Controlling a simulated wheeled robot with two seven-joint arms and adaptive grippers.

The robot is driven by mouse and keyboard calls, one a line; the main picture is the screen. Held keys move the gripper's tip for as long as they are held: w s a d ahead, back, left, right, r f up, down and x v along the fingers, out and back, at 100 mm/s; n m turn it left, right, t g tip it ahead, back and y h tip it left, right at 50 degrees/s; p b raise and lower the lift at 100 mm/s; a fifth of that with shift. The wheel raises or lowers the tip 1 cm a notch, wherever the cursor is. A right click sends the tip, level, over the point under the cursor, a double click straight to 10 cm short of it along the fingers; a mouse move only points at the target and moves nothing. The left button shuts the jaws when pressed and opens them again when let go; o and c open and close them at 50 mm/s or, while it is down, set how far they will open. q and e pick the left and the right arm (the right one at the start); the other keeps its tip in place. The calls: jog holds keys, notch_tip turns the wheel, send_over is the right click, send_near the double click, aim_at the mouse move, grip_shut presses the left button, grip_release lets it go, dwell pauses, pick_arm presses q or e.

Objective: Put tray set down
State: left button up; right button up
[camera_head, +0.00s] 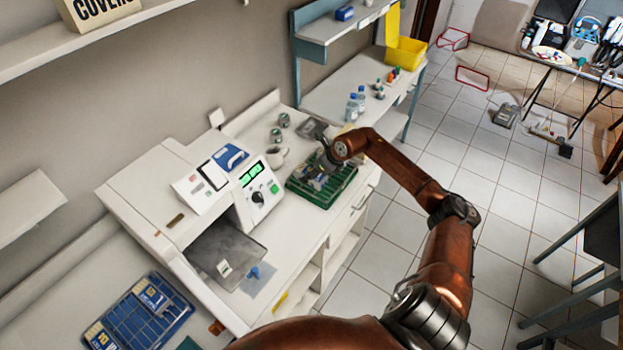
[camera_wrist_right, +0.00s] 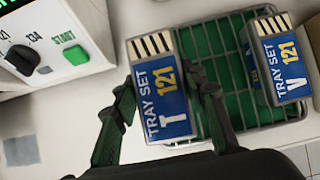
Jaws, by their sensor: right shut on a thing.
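My right gripper (camera_head: 322,163) is over the green wire basket (camera_head: 334,196) on the white counter. In the right wrist view its two fingers (camera_wrist_right: 165,92) sit on either side of a blue-and-white tray set marked T 121 (camera_wrist_right: 163,110), and it is shut on it. This tray set overlaps the left part of the green basket (camera_wrist_right: 207,45); whether it rests on the basket's floor I cannot tell. A second tray set, marked V 121 (camera_wrist_right: 284,62), is at the basket's right side. In the head view the tray sets are small and partly hidden by the gripper. My left gripper is not in view.
A white machine (camera_head: 190,200) with a green display and a dark open door (camera_head: 222,250) stands left of the green basket. A blue wire basket (camera_head: 140,312) lies at the lower left. A mug (camera_head: 277,156) and small jars (camera_head: 284,120) stand behind the green basket.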

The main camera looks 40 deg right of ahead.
jog(key=shift+w+d+f, duration=0.2)
jog(key=shift+f, duration=0.2)
jog(key=shift+w+d+f, duration=0.15)
jog(key=shift+f, duration=0.2)
jog(key=shift+f+p, duration=0.4)
jog(key=shift+f, duration=0.9)
jog(key=shift+f, duration=0.1)
jog(key=o, duration=1.4)
jog(key=b+v, duration=0.1)
jog(key=v, duration=1.1)
jog(key=shift+a, duration=0.1)
